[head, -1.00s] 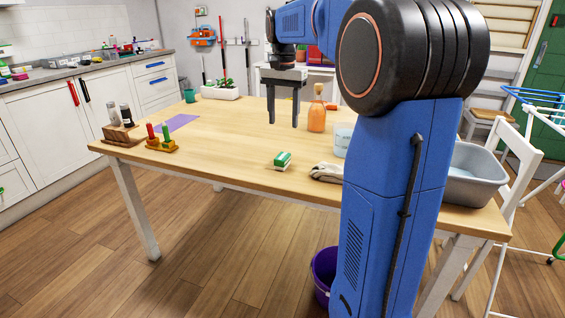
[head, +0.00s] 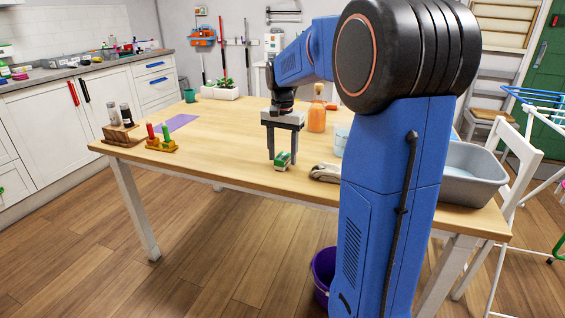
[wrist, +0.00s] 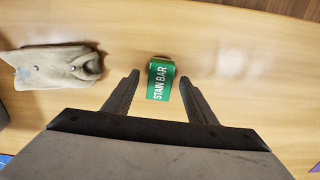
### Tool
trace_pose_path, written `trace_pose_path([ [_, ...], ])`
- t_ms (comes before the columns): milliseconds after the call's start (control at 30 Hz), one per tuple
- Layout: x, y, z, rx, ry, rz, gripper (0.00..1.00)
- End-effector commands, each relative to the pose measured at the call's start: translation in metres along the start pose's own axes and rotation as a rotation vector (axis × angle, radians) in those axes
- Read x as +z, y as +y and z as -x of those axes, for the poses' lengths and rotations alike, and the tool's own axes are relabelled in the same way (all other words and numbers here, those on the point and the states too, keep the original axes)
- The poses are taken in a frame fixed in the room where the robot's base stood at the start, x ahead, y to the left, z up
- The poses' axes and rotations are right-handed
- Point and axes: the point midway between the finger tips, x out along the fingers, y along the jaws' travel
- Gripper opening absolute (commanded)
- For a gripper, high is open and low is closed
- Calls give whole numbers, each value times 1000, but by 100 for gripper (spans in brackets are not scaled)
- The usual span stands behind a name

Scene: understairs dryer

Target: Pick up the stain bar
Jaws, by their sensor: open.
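The stain bar (wrist: 160,80) is a small block with a green wrapper and white lettering, lying on the wooden table. In the head view the stain bar (head: 282,160) sits near the table's front edge, partly hidden by a finger. My gripper (head: 282,160) points down with its fingers low around the bar. In the wrist view my gripper (wrist: 160,92) is open, with one finger on each side of the bar and a gap on both sides. The bar lies toward the fingertip end of that gap.
A beige cloth item, perhaps gloves (wrist: 58,66), lies beside the bar; it also shows in the head view (head: 324,173). An orange bottle (head: 316,118) stands behind. A grey basin (head: 472,174) is at the right. The table (head: 225,160) left of the bar is clear.

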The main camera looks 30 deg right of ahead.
Motion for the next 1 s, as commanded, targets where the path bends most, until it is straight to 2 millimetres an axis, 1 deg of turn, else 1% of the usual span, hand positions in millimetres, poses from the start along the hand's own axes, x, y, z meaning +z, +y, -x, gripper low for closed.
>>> trace_pose_path([
  [33,0,0,-6,1,-2,0,52],
  [133,0,0,-12,0,0,0,52],
  [367,0,0,-13,0,0,0,52],
  [400,0,0,-13,0,0,0,49],
  [467,0,0,-13,0,0,0,35],
  [500,0,0,-13,0,0,0,25],
  [567,0,0,-13,0,0,0,11],
  [600,0,0,-13,0,0,0,6],
  [867,0,0,-12,0,0,0,6],
  [1000,0,0,-1,-1,1,0,6],
])
